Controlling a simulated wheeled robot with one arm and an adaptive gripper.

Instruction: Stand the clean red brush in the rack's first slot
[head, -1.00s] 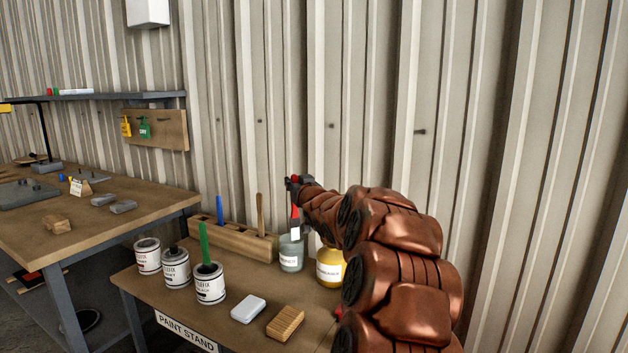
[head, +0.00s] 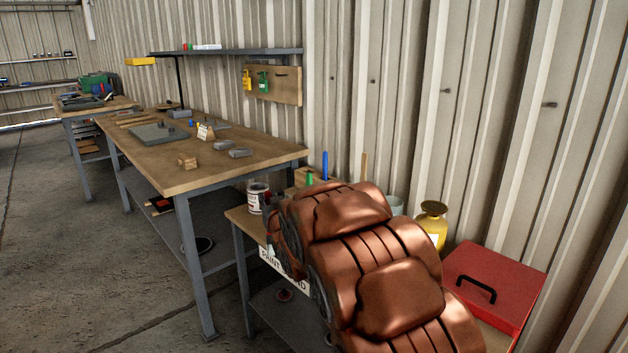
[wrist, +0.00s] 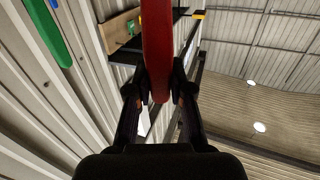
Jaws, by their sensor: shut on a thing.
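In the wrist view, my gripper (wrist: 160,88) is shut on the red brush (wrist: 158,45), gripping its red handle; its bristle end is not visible. In the head view, my arm hides the gripper and the red brush. The wooden rack (head: 300,177) shows only in part behind my arm. A blue handle (head: 325,165) and a bare wooden handle (head: 364,166) stand up at the rack. The rack's slots are hidden.
On the paint stand (head: 240,215), a white tin (head: 257,196) and a green handle (head: 309,178) show beside my arm. A glass jar (head: 396,205), a yellow jar (head: 432,222) and a red toolbox (head: 510,270) are to the right. A workbench (head: 170,160) stands left.

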